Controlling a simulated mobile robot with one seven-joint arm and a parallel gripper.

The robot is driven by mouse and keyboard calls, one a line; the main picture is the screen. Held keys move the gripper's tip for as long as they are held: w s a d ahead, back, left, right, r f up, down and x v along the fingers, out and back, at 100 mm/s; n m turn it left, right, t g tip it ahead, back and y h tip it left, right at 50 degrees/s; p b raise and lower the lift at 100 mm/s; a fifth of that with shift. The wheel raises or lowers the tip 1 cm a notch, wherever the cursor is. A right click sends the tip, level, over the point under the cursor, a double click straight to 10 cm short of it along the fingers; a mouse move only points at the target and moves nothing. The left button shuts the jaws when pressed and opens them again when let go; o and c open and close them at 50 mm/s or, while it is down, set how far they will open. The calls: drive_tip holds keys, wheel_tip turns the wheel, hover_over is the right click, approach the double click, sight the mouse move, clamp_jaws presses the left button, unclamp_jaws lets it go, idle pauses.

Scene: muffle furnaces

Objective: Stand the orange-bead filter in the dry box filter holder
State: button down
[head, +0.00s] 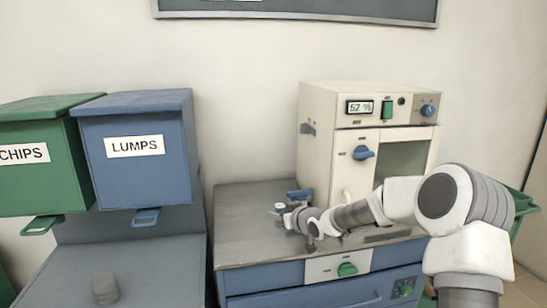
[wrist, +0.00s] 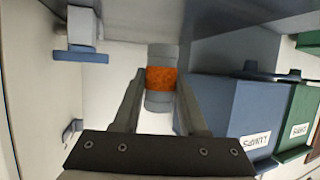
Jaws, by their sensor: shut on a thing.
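My gripper (wrist: 161,80) is shut on the orange-bead filter (wrist: 161,78), a grey cylinder with an orange band around its middle. The filter lies between the two fingers in the wrist view. In the head view my gripper (head: 283,209) is over the grey counter, left of the dry box, and the orange band cannot be made out. The dry box (head: 317,165) is a cream cabinet reading 52 %, with a blue knob and a window in front. A blue fitting with a pale block (wrist: 82,55) shows beside it; I cannot tell whether this is the filter holder.
The grey counter (head: 245,205) has free room at its left. The blue LUMPS bin (head: 140,170) and green CHIPS bin (head: 30,180) hang to the left. A grey cylinder (head: 104,288) stands on the lower bench. A small bracket (head: 308,128) juts from the dry box's left side.

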drive_tip(key=s+d+f+m+h, duration=0.2)
drive_tip(key=s+d+f, duration=0.1)
drive_tip(key=s, duration=0.3)
drive_tip(key=s+d+f+m+t+h, duration=0.1)
drive_tip(key=s+d+f+h, duration=0.1)
drive_tip(key=s+d+f, duration=0.2)
drive_tip(key=s+d+f+m+h, duration=0.2)
drive_tip(key=s+d, duration=0.3)
drive_tip(key=s, duration=0.4)
drive_tip(key=shift+s+d+f+m+t, duration=0.2)
drive_tip(key=shift+f+m+t, duration=0.15)
drive_tip(key=shift+f, duration=0.55)
